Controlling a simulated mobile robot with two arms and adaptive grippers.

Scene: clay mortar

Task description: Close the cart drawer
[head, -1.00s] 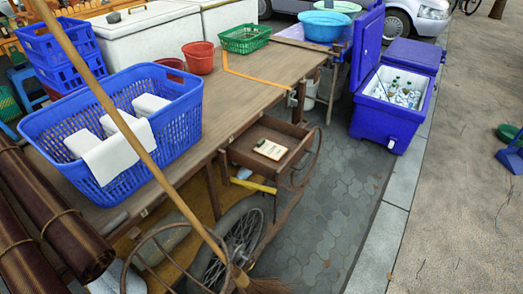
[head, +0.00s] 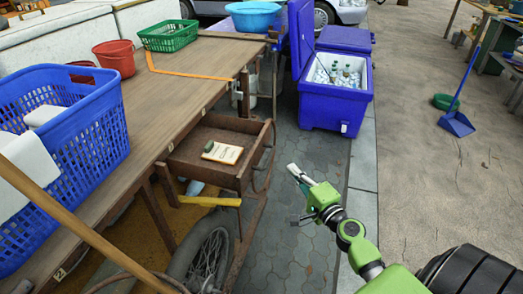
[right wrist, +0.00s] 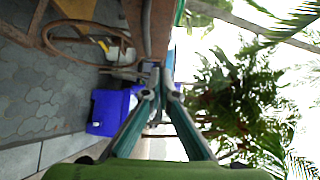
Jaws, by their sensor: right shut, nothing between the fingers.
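The cart drawer (head: 215,170) is a brown wooden box pulled out from under the edge of the wooden cart top (head: 175,85). A small cream notepad (head: 223,152) and a dark item lie inside it. My right gripper (head: 294,170) is shut and empty, to the right of the drawer and apart from it, over the paving. In the right wrist view my gripper's fingers (right wrist: 160,72) meet near the middle, with brown wood above them that I cannot place for sure. My left gripper is not in view.
A blue basket (head: 85,125) with white cloths stands on the cart at the left. A wooden broom handle (head: 75,228) and a cart wheel (head: 208,258) are near the front. An open blue cooler (head: 330,108) stands beyond my right gripper. The paving between them is clear.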

